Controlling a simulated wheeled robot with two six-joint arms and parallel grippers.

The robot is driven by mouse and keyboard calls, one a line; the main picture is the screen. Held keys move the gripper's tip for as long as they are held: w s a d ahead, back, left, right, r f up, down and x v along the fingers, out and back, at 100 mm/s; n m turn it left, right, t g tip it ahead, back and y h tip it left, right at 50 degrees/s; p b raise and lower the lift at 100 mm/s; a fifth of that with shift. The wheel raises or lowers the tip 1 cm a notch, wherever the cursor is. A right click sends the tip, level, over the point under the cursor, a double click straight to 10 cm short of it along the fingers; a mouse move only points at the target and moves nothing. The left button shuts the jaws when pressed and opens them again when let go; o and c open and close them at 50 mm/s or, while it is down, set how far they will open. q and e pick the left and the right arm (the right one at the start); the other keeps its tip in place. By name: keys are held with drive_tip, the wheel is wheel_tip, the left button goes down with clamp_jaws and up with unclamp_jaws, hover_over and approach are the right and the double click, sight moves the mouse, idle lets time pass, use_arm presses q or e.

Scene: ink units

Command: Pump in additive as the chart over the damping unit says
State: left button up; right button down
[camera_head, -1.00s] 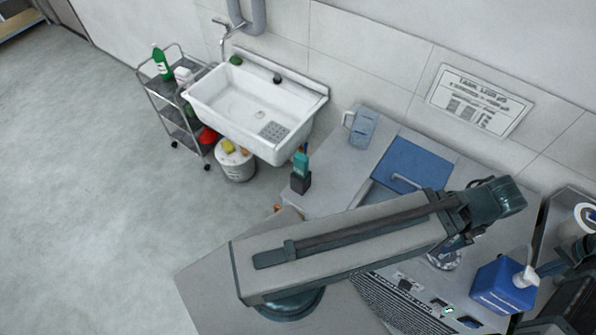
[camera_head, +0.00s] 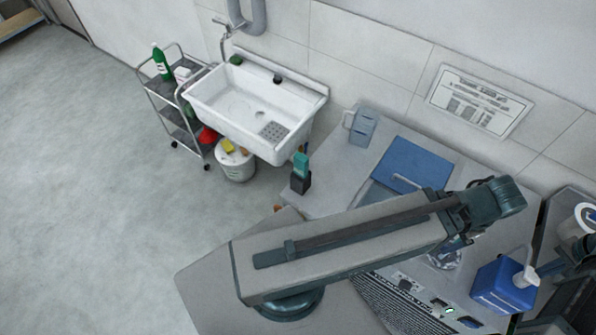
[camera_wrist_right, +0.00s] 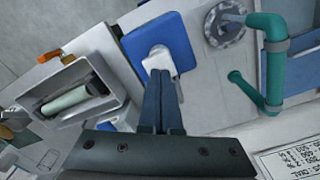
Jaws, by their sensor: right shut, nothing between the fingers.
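The blue additive bottle (camera_head: 503,288) with its white pump head (camera_head: 526,277) stands on the worktop at the right. In the right wrist view, the bottle (camera_wrist_right: 178,35) and pump head (camera_wrist_right: 158,60) lie just beyond the fingertips. My right gripper (camera_head: 543,270) is shut and empty, its fingers right at the pump head; contact is not clear. The fingers also show in the wrist view (camera_wrist_right: 162,78). The chart (camera_head: 478,100) hangs on the tiled wall; its print is too small to read.
A round metal fitting (camera_head: 445,262) and a text panel (camera_head: 385,300) lie left of the bottle. A unit with a pale green roller (camera_wrist_right: 65,102) is beside it. A blue panel (camera_head: 412,160), grey jug (camera_head: 362,127), sink (camera_head: 250,105) and cart (camera_head: 172,85) stand farther off.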

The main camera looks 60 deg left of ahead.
sight(534, 275)
drive_tip(key=shift+f, duration=0.2)
drive_tip(key=shift+f+b, duration=1.4)
drive_tip(key=shift+b, duration=0.15)
drive_tip(key=shift+r, duration=0.15)
drive_tip(key=shift+r+p, duration=0.15)
drive_tip(key=shift+p, duration=0.15)
drive_tip(key=shift+r+p, duration=1.35)
drive_tip(key=shift+f, duration=0.15)
drive_tip(key=shift+f+b, duration=1.35)
drive_tip(key=shift+b, duration=0.15)
drive_tip(key=shift+r, duration=0.1)
drive_tip(key=shift+r+p, duration=1.4)
drive_tip(key=shift+p, duration=0.1)
